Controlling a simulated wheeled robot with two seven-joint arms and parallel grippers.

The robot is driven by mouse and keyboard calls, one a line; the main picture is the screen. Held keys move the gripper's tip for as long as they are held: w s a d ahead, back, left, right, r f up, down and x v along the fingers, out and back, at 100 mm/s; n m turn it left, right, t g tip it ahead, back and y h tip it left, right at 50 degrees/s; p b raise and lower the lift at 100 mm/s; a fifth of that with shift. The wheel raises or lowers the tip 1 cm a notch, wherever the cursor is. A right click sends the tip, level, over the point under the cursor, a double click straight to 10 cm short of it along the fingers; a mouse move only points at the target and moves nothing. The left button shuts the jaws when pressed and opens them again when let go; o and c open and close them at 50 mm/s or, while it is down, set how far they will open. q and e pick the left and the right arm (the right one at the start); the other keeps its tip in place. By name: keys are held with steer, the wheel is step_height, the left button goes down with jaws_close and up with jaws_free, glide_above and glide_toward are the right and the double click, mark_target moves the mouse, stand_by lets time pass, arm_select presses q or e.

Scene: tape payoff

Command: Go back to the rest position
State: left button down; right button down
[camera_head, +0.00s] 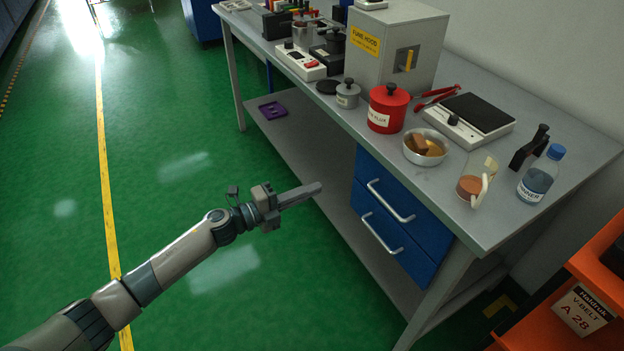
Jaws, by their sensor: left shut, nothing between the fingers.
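My left gripper (300,194) is stretched out from the lower left, over the green floor and in front of the workbench. Its fingers are together and hold nothing. It is apart from the bench and from the blue drawers. My right gripper and right arm do not show in the head view.
The grey workbench (450,215) carries a fume hood (385,50), a red pot (388,110), a metal bowl (411,158), a scale (470,125) and a bottle (537,182). Blue drawers (385,230) hang below. An orange rack (560,310) stands lower right. The floor at left is clear.

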arm_select(q)
steer(key=s+a+f+n+t+y+p, duration=0.1)
steer(key=s+a+f+n+y, duration=0.2)
steer(key=f+n, duration=0.4)
steer(key=s+a+f+n+t+y+p, duration=0.1)
steer(key=s+a+f+n+y, duration=0.3)
steer(key=f, duration=0.4)
steer(key=s+a+f+n+t+y+p, duration=0.1)
steer(key=s+a+f+n+y, duration=0.15)
steer(key=f+n, duration=0.45)
steer(key=s+a+f+n+g+y+p, duration=0.1)
steer(key=s+f+n+g, duration=0.1)
steer(key=s+f, duration=0.5)
steer(key=s+a+f+n+g+y, duration=0.1)
steer(key=s+f, duration=0.6)
steer(key=s, duration=0.7)
steer(key=s+a+f+n+g+y+p, duration=0.1)
steer(key=s+f+n+g, duration=0.3)
steer(key=s, duration=0.6)
step_height(320, 180, down, 3)
steer(key=shift+s+a+n+g+y+p, duration=0.15)
steer(key=shift+a+n+g+y+p, duration=0.2)
steer(key=shift+n+y, duration=0.5)
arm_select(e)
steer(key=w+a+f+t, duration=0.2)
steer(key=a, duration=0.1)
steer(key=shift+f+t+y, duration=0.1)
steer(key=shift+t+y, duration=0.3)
